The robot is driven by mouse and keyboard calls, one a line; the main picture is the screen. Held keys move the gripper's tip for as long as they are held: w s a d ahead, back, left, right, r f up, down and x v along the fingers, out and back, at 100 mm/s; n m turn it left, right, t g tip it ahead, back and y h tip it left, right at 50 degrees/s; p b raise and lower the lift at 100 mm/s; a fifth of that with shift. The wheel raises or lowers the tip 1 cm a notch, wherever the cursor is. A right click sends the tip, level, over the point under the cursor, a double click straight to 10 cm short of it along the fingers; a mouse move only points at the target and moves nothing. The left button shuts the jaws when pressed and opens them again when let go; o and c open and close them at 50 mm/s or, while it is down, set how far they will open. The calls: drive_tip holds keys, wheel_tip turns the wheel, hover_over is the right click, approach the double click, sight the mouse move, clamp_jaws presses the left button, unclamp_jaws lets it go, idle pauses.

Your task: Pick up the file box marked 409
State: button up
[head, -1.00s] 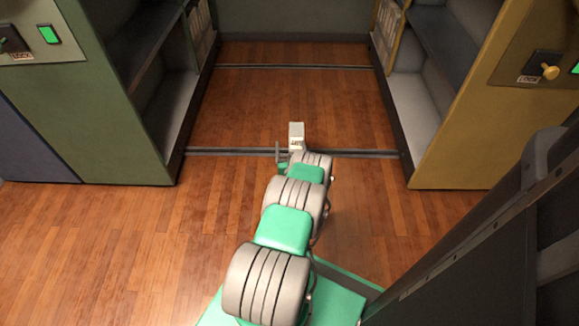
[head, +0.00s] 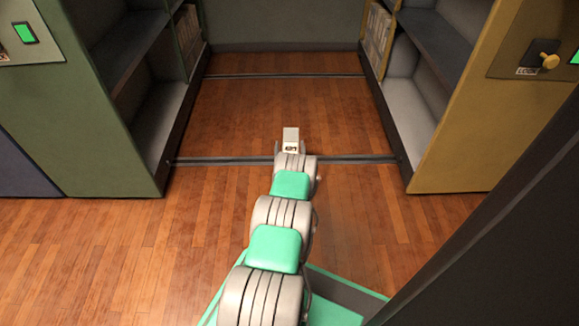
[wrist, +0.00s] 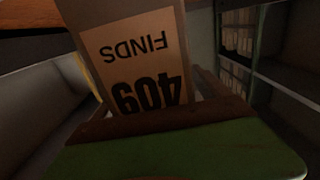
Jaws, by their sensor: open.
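The file box marked 409 (head: 290,136) is a small pale box beyond the end of my arm in the head view, in the aisle between the shelf units. In the wrist view the box (wrist: 135,60) is close, slightly tilted in the picture, and its tan label reads FINDS and 409 upside down. My gripper (head: 290,153) is open, right at the near side of the box. A finger shows just left of the box; the other is mostly hidden by the wrist. Whether the fingers touch the box, and what its base rests on, I cannot tell.
A green shelf unit (head: 95,110) stands on the left and a yellow one (head: 465,130) on the right. Floor rails (head: 350,159) cross the aisle. The wooden floor (head: 240,107) beyond the box is clear up to the back wall. Files (head: 377,35) stand on the far right shelves.

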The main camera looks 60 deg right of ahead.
drive_tip(key=shift+c, duration=0.5)
clamp_jaws()
drive_tip(key=shift+r, duration=0.15)
idle(0.4)
